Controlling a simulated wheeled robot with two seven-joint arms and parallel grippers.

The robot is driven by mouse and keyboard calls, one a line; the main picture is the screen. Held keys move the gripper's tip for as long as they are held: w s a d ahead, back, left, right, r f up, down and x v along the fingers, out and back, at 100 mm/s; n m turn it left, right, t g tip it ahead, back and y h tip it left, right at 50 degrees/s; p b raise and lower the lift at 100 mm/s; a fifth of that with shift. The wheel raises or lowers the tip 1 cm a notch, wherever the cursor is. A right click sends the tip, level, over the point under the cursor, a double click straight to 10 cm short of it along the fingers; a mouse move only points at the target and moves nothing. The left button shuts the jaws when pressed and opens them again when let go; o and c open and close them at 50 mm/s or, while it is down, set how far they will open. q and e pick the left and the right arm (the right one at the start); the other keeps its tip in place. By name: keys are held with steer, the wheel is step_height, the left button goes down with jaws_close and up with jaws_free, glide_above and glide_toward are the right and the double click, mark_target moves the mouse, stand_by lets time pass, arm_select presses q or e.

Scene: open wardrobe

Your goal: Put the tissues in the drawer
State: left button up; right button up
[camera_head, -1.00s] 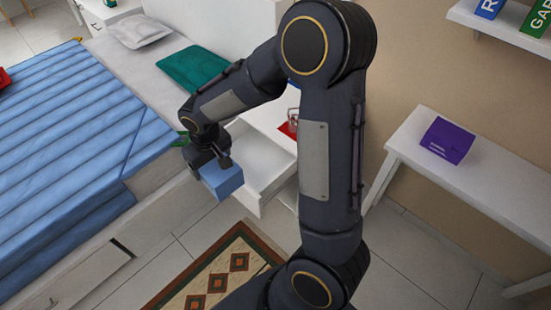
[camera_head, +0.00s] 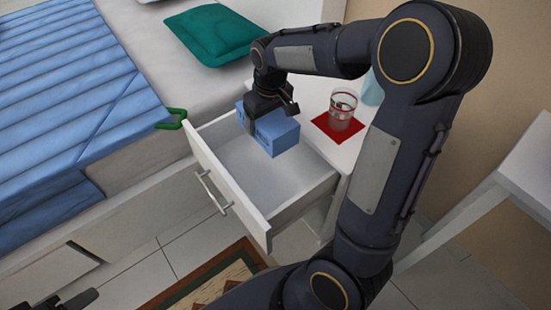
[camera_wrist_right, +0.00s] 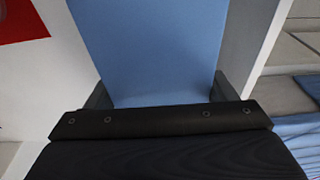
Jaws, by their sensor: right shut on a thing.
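The tissues are a blue box (camera_head: 277,134), held by my right gripper (camera_head: 268,112) over the back part of the open drawer (camera_head: 243,178). In the right wrist view the blue box (camera_wrist_right: 150,45) fills the space between the two dark fingers. The drawer is white with a metal handle on its front and looks empty apart from the box. I cannot tell whether the box touches the drawer floor. A dark part at the bottom left may be my left arm; the left gripper's jaws cannot be made out.
A glass (camera_head: 342,108) stands on a red mat (camera_head: 330,128) on the white nightstand, close to the drawer. A green pillow (camera_head: 212,34) and blue bedding (camera_head: 60,110) lie to the left. A green hook-like object (camera_head: 172,119) is beside the drawer front.

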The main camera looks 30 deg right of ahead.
step_height(320, 180, down, 17)
steer(key=b, duration=0.6)
steer(key=shift+r+b, duration=0.15)
steer(key=shift+b, duration=0.2)
steer(key=o, duration=1.1)
steer(key=shift+o, duration=0.2)
